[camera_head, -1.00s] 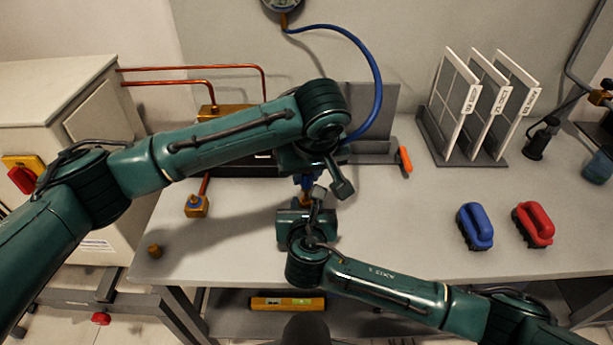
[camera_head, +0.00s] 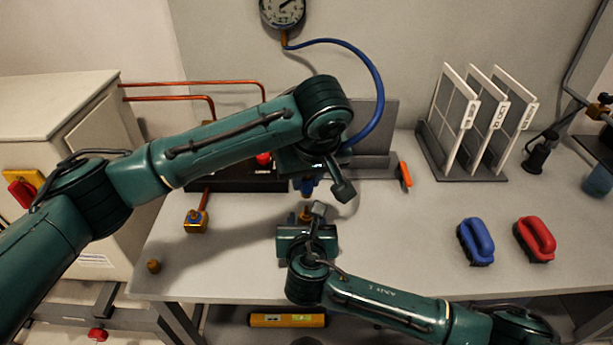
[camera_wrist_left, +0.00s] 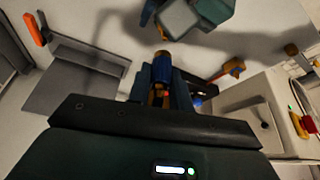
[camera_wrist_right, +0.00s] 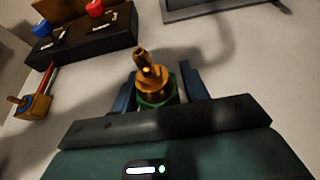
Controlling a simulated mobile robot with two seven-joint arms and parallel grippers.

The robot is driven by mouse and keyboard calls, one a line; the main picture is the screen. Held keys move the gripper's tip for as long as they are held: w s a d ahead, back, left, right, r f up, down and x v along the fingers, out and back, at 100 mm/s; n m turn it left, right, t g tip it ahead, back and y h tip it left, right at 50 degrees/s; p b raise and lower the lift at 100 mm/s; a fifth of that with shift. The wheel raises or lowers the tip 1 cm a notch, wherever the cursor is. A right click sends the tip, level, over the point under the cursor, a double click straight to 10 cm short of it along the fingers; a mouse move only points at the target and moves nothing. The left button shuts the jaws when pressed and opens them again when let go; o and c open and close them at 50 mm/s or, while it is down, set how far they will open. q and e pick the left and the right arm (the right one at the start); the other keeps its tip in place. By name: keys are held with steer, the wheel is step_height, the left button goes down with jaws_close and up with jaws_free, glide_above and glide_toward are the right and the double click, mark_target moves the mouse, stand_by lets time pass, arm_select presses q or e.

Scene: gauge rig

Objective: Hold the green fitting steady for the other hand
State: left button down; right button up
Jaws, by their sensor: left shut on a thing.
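The green fitting (camera_wrist_right: 158,99) has a green collar and an upright brass top. My left gripper (camera_wrist_left: 163,85) is shut on a blue piece with a brass tip (camera_wrist_left: 162,70). In the head view this blue piece (camera_head: 307,186) is above the green fitting, with a visible gap. Most of my left gripper is hidden behind its own wrist.
A blue hose (camera_head: 378,95) runs from the gauge (camera_head: 283,12) down behind my left wrist. A brass block (camera_head: 196,221) and small brass piece (camera_head: 154,267) are at left. Blue (camera_head: 476,242) and red (camera_head: 535,239) brushes and a panel rack (camera_head: 462,170) are at right.

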steer(key=shift+o, duration=1.3)
steer(key=v, duration=1.2)
arm_select(q)
steer(key=shift+r, duration=0.1)
step_height(320, 180, up, 6)
steer(key=p, duration=0.6)
steer(key=shift+r+p, duration=0.25)
steer(key=shift+p, duration=0.05)
steer(key=shift+r+p, duration=0.8)
arm_select(e)
step_height(320, 180, up, 7)
